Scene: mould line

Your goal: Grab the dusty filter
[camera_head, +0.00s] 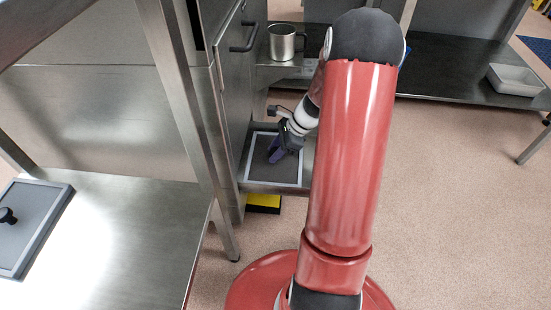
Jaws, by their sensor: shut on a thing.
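The dusty filter (285,172) is a flat panel with a dark grey-brown face and a pale frame. It lies on a low metal ledge beside the open steel cabinet, left of my red arm. My gripper (273,155) is over the filter's face, towards its left side, with its dark fingers pointing down. It is shut on the filter; the fingers and wrist hide the exact place of the hold. I cannot tell whether the filter is lifted off the ledge.
Another grey filter panel (35,225) with a black knob lies on the steel bench (130,235) at left. A steel mug (282,43) stands behind the gripper. A pale tray (515,80) sits on a low shelf at right. A yellow-black block (264,203) is under the ledge. Floor at right is clear.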

